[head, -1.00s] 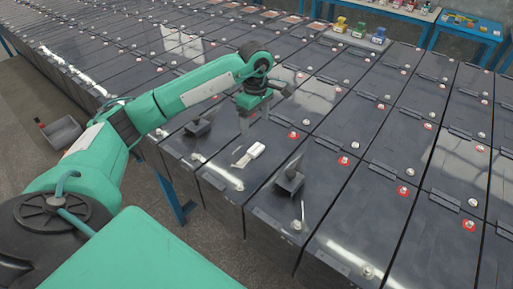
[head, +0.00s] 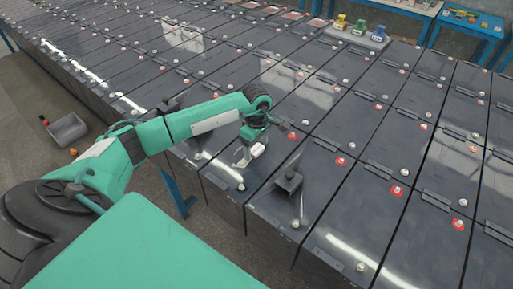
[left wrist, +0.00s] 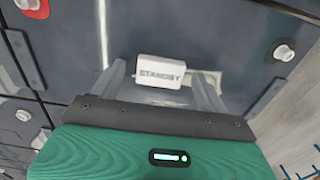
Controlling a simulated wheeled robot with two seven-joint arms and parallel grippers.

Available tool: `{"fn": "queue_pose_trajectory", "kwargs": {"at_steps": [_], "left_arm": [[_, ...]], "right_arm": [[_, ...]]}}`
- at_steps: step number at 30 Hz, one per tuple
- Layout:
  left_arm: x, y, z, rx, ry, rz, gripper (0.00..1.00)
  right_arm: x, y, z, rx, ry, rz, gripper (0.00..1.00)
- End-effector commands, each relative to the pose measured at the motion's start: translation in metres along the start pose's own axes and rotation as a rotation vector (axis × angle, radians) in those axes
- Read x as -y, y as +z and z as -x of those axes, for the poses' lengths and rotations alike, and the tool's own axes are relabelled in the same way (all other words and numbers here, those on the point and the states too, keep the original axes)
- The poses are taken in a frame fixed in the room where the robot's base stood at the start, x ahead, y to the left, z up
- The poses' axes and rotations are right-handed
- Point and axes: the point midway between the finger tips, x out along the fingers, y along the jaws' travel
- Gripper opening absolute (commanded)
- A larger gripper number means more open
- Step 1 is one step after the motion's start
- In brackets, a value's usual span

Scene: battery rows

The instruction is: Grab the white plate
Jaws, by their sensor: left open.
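The white plate (head: 257,150), a small block marked STANDBY, lies on a dark battery top. In the left wrist view the white plate (left wrist: 160,71) sits between and just ahead of my fingertips, with a pale flat strip partly showing behind it. My left gripper (head: 243,157) is low over the same battery top, right at the plate, and partly hides it. In the left wrist view my left gripper (left wrist: 160,78) is open, one finger on each side of the plate with gaps visible. My right gripper is not in view.
Round terminals with red rings stick up across the rows. A grey bin (head: 67,129) is on the floor at left. A tray with coloured items (head: 358,34) is at the back.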

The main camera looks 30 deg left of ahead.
Motion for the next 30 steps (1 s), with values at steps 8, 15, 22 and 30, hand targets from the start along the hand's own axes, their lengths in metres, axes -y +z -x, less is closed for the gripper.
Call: {"fn": "queue_pose_trajectory", "kwargs": {"at_steps": [8, 15, 22, 30], "left_arm": [[0.0, 0.0, 0.0, 0.0, 0.0, 0.0, 0.55], [0.0, 0.0, 0.0, 0.0, 0.0, 0.0, 0.28], [0.0, 0.0, 0.002, 0.0, 0.001, -0.001, 0.28], [-0.001, -0.001, 0.029, -0.002, 0.005, -0.001, 0.28]], "right_arm": [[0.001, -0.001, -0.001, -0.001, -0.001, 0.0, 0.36], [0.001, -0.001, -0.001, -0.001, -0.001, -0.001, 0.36], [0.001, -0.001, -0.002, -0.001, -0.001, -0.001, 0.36], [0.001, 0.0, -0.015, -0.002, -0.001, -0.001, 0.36]]}}
